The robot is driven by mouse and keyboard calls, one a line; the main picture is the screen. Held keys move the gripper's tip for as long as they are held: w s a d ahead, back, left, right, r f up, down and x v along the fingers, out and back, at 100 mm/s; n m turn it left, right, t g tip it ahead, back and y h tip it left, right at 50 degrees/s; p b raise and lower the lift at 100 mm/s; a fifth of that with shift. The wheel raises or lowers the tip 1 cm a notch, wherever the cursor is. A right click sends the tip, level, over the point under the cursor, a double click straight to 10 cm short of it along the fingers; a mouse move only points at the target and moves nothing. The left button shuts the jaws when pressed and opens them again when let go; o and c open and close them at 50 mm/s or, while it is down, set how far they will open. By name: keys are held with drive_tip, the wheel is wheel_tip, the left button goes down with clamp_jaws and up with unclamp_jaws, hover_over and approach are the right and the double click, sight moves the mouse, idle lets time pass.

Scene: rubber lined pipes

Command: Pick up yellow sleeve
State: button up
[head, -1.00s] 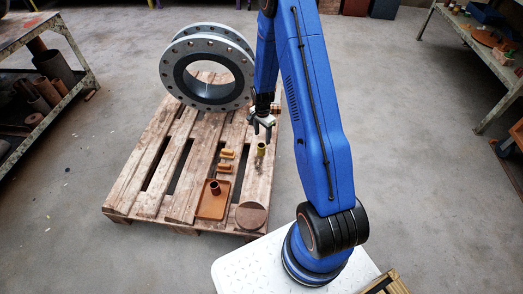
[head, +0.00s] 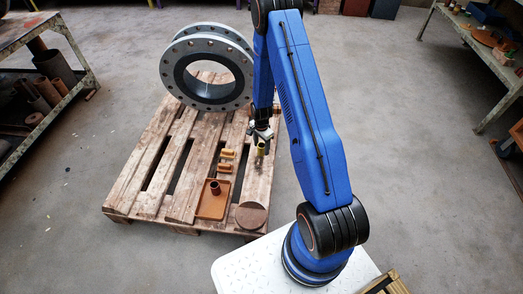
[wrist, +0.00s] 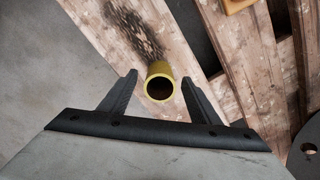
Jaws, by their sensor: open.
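The yellow sleeve (head: 261,149) stands upright on the wooden pallet, near its right edge. In the wrist view the sleeve (wrist: 160,84) shows its round open top, between and slightly ahead of the fingertips. My gripper (head: 260,138) is just above and around the sleeve's top in the head view. In the wrist view my gripper (wrist: 159,79) is open, with one finger on each side of the sleeve and a gap visible on both sides. The sleeve's lower part is partly hidden by its own rim from above.
The pallet (head: 150,190) also bears a large flanged ring (head: 175,78), small yellow-orange blocks (head: 226,154), a brown tray (head: 213,211) with a short tube (head: 215,187), and a round brown disc (head: 251,216). Benches stand left and right.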

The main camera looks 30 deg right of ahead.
drive_tip(key=c, duration=1.3)
